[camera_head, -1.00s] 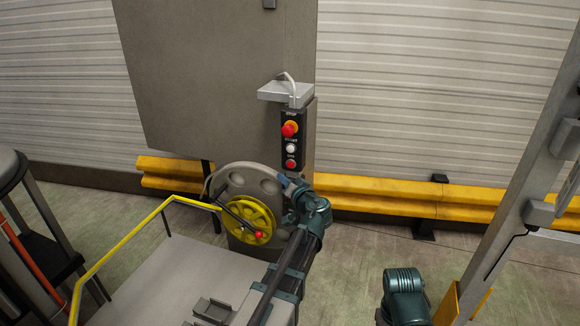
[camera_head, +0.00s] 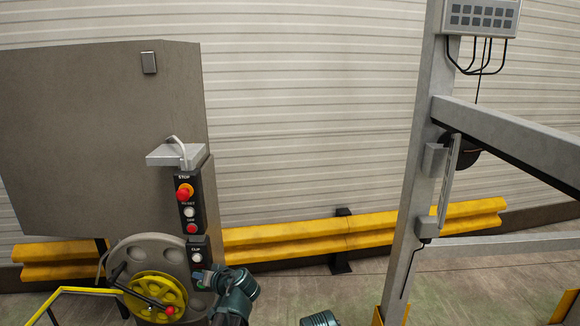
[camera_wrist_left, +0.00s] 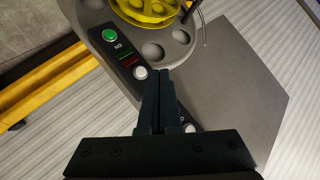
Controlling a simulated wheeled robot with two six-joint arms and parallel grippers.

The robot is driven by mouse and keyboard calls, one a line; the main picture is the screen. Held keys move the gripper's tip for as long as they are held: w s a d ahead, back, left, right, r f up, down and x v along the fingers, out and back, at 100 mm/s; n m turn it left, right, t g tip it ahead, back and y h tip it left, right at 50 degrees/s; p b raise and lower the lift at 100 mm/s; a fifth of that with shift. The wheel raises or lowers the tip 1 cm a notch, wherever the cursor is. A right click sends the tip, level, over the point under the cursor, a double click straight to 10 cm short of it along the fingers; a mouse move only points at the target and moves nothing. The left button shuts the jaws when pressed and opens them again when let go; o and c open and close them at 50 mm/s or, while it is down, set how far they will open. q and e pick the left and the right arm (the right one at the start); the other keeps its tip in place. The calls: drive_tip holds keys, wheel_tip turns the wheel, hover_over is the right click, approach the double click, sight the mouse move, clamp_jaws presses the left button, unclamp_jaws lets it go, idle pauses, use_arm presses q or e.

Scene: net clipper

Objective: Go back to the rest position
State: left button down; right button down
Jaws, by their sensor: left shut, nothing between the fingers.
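My left gripper (camera_head: 204,279) is at the lower end of the black button panel (camera_head: 188,212), beside the grey disc with the yellow wheel. In the left wrist view the left gripper (camera_wrist_left: 160,76) has its fingers together with nothing between them. Its tips lie over the panel near a white button (camera_wrist_left: 140,73); I cannot tell whether they touch it. A green button (camera_wrist_left: 110,35) is farther up that panel. Part of my right arm (camera_head: 320,319) shows at the bottom edge of the head view; its gripper is outside the picture.
The yellow handwheel (camera_head: 156,295) has a crank with a red knob. A yellow railing (camera_head: 72,291) is at lower left. A grey metal post (camera_head: 411,190) with a crossbeam stands at right. A yellow barrier (camera_head: 290,235) runs along the wall. Floor between barrier and post is open.

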use_arm(q)
drive_tip(key=s+d+f+m+g+h, duration=0.3)
drive_tip(key=s+d+f, duration=0.3)
drive_tip(key=s+d, duration=0.5)
drive_tip(key=s+d+f+m+g+h, duration=0.3)
drive_tip(key=s+d+f+g+h, duration=0.2)
drive_tip(key=s+d, duration=0.7)
drive_tip(key=shift+s+f+h, duration=0.35)
drive_tip(key=shift+f+h, duration=0.05)
drive_tip(key=shift+f, duration=0.55)
drive_tip(key=shift+d, duration=0.1)
